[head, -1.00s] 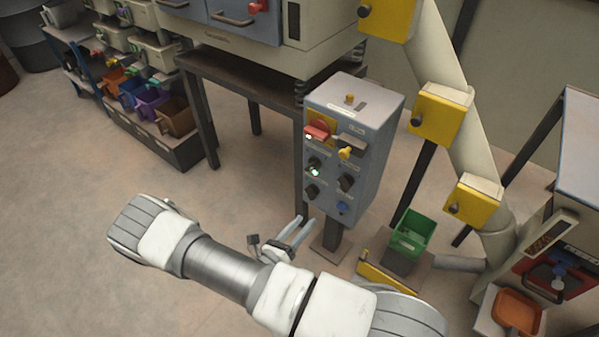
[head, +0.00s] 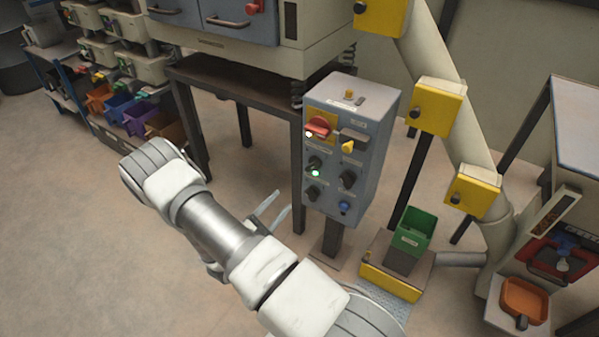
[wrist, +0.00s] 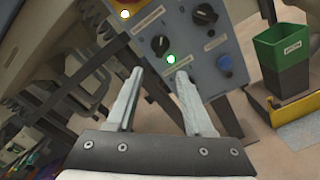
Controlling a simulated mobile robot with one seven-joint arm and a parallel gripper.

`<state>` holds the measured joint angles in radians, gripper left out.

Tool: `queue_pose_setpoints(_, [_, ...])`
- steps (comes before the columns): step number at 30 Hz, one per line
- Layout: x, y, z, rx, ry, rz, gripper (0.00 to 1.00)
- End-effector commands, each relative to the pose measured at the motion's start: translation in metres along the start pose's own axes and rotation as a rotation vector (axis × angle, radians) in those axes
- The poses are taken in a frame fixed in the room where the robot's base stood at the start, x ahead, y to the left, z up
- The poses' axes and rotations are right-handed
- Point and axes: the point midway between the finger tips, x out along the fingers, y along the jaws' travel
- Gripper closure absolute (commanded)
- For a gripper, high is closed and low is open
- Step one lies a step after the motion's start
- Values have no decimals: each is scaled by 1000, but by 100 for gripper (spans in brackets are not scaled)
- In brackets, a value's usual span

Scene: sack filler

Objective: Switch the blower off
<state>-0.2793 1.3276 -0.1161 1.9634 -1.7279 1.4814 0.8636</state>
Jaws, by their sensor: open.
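The grey control panel (head: 345,115) stands on a post in the middle of the head view. Its face carries a red switch (head: 318,126) on a yellow plate, a yellow knob (head: 347,146), several black knobs and a blue button (head: 345,208). A green lamp (head: 315,173) is lit by the left middle black knob (head: 314,162). These also show in the wrist view, as the knob (wrist: 160,46) and lamp (wrist: 171,59). The labels are too small to read, so I cannot tell which control is the blower's. My gripper (head: 272,207) is open and empty, left of the panel's lower part, apart from it.
A green bin (head: 412,230) stands on a yellow-edged base right of the post. A dark-legged table (head: 235,85) carries a machine behind. Yellow boxes (head: 438,105) line a sloping duct. An orange scoop (head: 525,300) is at lower right. The floor at left is clear.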

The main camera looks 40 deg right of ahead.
Motion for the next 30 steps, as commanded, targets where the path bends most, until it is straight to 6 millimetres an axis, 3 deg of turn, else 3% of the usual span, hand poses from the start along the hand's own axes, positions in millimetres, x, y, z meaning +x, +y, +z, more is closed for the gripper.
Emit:
queue_pose_setpoints(5, [25,-1,0,2,-4,-3,48])
queue_pose_setpoints(21, [139,-2,0,0,-3,-3,48])
queue_pose_setpoints(30, [168,0,0,-1,-2,-1,48])
